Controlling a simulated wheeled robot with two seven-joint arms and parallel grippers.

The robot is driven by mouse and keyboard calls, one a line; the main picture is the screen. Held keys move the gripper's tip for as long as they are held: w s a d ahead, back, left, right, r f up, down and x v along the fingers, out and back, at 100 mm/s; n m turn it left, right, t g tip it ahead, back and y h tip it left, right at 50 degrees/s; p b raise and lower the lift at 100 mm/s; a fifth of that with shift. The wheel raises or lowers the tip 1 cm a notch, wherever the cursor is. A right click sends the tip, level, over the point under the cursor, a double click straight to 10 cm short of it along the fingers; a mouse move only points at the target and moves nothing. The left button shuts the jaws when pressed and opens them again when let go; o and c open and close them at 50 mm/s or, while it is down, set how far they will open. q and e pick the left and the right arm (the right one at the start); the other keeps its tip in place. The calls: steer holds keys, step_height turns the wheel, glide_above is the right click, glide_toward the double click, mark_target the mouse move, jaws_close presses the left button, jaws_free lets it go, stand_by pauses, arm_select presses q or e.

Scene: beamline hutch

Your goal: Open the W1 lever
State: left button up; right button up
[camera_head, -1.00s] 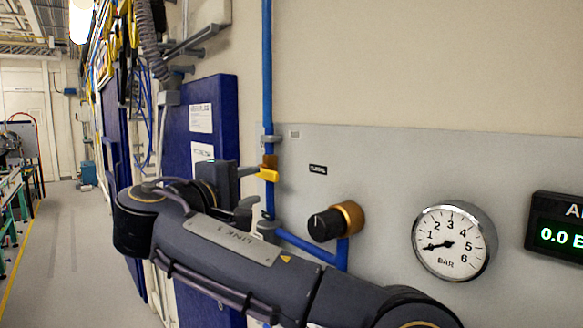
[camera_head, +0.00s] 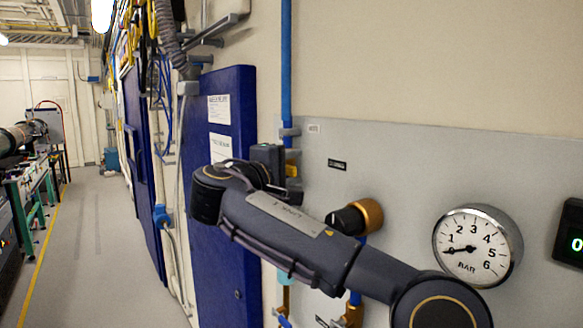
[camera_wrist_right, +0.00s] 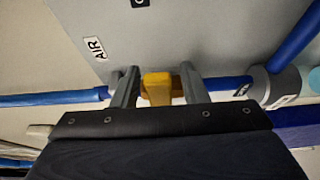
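A yellow lever (camera_wrist_right: 157,88) on a blue pipe shows in the right wrist view. No W1 label is readable, so I cannot tell whether this is W1. My right gripper (camera_wrist_right: 158,80) is open, with one finger on each side of the lever and narrow gaps between. In the head view a small piece of the yellow lever (camera_head: 292,170) shows beside my right gripper (camera_head: 291,178); my dark arm crosses in front and hides much of the pipe below. My left gripper is not in view.
A blue cabinet door (camera_head: 232,270) stands left. The floor aisle (camera_head: 95,250) is open.

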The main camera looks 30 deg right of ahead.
steer(key=shift+c, duration=0.3)
jaws_close()
steer(key=shift+f, duration=0.1)
steer(key=shift+f+m+b, duration=0.25)
steer(key=shift+m+b, duration=0.15)
steer(key=shift+b, duration=0.25)
steer(key=shift+w+a+f+m+g+h+b, duration=0.1)
steer(key=shift+w+f+m+g+h+b, duration=1.2)
steer(key=shift+m, duration=2.35)
steer(key=shift+w+a+f+m+g+h+b, duration=0.1)
steer(key=shift+w+f+m+g+h+b, duration=0.55)
steer(key=shift+m+b, duration=2.1)
steer(key=shift+w+a+f+m+g+h+b, duration=0.1)
steer(key=shift+w+f+m+g+h+b, duration=0.85)
steer(key=shift+m, duration=3.55)
steer(key=shift+w+r+g+h, duration=0.1)
steer(key=shift+r+g+h, duration=0.2)
steer(key=shift+g, duration=0.1)
